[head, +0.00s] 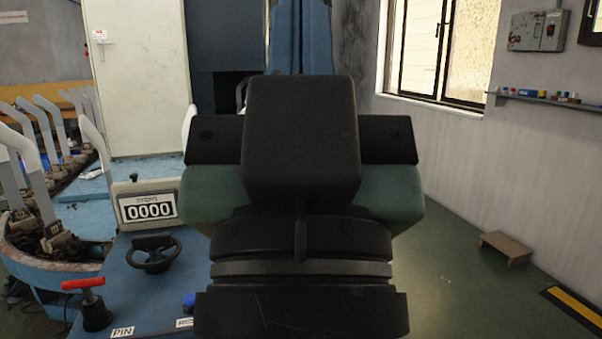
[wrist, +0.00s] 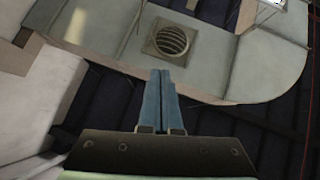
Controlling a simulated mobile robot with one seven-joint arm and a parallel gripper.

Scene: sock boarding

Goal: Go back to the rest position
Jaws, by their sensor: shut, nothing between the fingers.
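My arm and the back of my gripper fill the middle of the head view, and they hide what lies behind them.
At left stands a machine with white sock boards (head: 42,125) on a curved base (head: 65,262). In front are a counter reading 0000 (head: 149,209), a black handwheel (head: 151,256) and a red-handled lever (head: 90,300). A small wooden stool (head: 505,246) stands at right on open floor.

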